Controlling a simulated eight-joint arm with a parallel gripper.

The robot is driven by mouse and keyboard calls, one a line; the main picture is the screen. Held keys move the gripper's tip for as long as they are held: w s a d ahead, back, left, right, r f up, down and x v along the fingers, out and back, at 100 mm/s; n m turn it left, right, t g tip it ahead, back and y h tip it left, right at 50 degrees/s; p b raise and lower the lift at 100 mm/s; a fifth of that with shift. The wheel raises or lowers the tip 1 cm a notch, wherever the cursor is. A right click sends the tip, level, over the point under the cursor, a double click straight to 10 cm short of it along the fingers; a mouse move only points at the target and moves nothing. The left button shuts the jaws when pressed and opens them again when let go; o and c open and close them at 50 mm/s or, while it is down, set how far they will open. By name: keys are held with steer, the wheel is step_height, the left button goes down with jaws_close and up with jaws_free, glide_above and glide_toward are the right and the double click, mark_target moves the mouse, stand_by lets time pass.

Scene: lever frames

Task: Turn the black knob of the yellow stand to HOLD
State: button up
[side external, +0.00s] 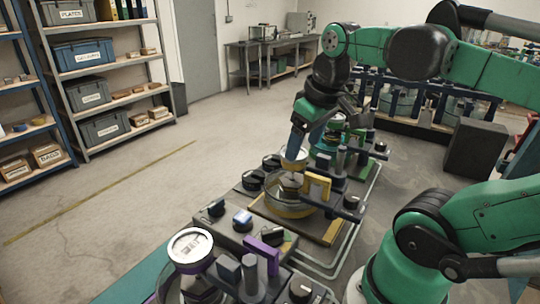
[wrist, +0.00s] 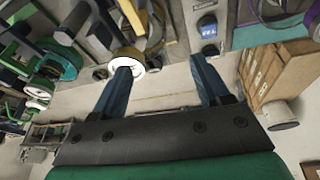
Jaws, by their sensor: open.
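The yellow stand (side external: 322,236) is in the middle of the side external view, with a yellow-rimmed glass bowl, an upright yellow frame (side external: 318,187) and a yellow-rimmed dial (side external: 294,155). A dark knob (side external: 351,202) shows at its right, and more dark round parts (side external: 253,180) at its left. I cannot read HOLD or tell which knob carries it. My gripper (side external: 297,150) points down at the stand's far side, its blue fingers close to the dial. In the wrist view my gripper (wrist: 164,70) is open, with nothing held between its fingers; the left fingertip overlaps the white dial face (wrist: 126,63).
A purple stand (side external: 262,255) with a large white dial (side external: 190,246) is nearer the camera. A green stand (side external: 325,155) is behind the yellow one. Upright posts and frames crowd the stands. Shelves (side external: 105,75) stand at the left; the floor between is clear.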

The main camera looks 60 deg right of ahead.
steer(key=s+d+m+g+y, duration=0.1)
steer(key=s+d+m+g, duration=0.2)
steer(key=s, duration=0.5)
steer(key=n, duration=0.1)
glide_above(350, 196)
step_height(350, 196, down, 4)
steer(key=shift+r, duration=0.2)
steer(key=shift+f, duration=3.15)
jaws_close()
